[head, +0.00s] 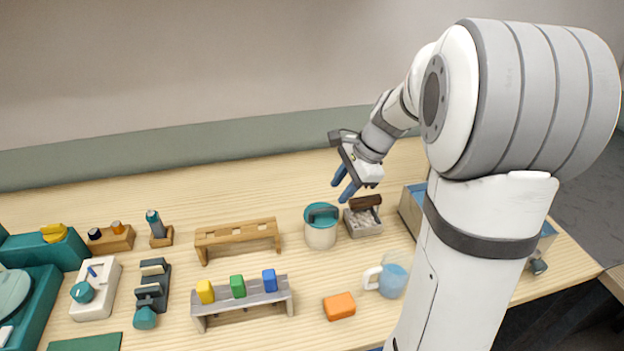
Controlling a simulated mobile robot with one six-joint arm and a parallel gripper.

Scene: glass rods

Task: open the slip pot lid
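The slip pot (320,237) is a cream round pot standing on the wooden table, right of the middle. Its teal lid (313,222) sits on top and looks closed, with a dark arched handle (322,208) across it. My gripper (339,192) hangs above and slightly to the right of the lid, pointing down and to the left. Its two blue fingers are apart, with nothing seen between them. It looks clear of the handle, though the exact height gap is hard to judge from this view.
A grey tray with a brown-handled tool (365,203) stands close right of the pot. A wooden rack (237,236) stands to the left. A blue mug (392,280), an orange block (339,306) and a grey rack with coloured blocks (243,300) lie nearer. My arm hides part of the right side.

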